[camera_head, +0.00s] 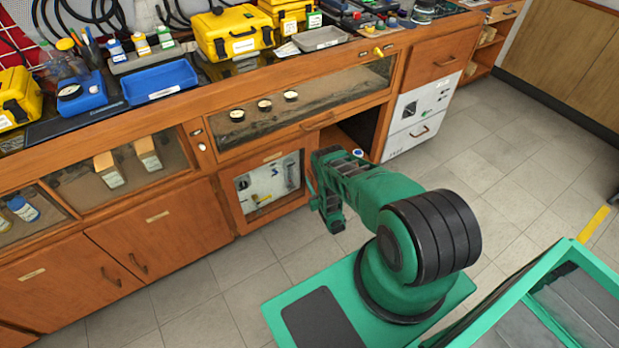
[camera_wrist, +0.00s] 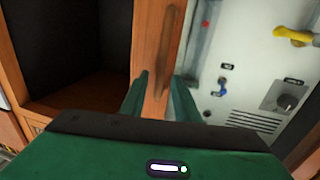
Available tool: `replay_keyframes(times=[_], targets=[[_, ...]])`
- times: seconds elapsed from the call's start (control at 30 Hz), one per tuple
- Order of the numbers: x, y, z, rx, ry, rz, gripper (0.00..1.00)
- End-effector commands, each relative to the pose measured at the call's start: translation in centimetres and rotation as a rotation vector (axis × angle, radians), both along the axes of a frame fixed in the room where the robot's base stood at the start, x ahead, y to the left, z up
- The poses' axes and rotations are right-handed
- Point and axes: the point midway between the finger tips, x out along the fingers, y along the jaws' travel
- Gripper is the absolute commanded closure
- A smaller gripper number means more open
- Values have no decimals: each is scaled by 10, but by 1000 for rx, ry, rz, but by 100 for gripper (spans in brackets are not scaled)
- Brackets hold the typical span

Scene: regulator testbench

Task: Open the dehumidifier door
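The dehumidifier door (camera_head: 242,212) is a wood-framed, see-through door low in the bench, with a pale control panel behind it. In the wrist view its wooden edge strip (camera_wrist: 150,112) runs up the middle, bearing a long upright handle (camera_wrist: 168,45). My gripper (camera_wrist: 160,88) has its two green fingers apart, one on each side of the strip below the handle's middle. I cannot tell whether they touch it. In the head view my gripper (camera_head: 314,183) is at the door's right edge, and my arm hides part of that area. The door looks shut or nearly so.
Right of the door is a dark open compartment (camera_wrist: 75,45). The panel (camera_wrist: 235,75) behind the door has a yellow handle (camera_wrist: 292,36), a blue switch and a dark knob. A glass-fronted drawer (camera_head: 310,112) with gauges lies above. Tiled floor is free in front.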

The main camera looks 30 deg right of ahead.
Motion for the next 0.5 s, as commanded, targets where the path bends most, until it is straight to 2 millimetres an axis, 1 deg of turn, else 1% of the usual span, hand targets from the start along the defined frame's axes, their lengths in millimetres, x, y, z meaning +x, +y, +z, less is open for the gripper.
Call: replay_keyframes(times=[0.2,0.43,0.47,0.5], targets=[[3,-5,0,0,0,-4,71],[3,-7,0,1,0,-6,71],[3,-7,0,1,0,-6,74],[3,-7,0,1,0,-6,83]])
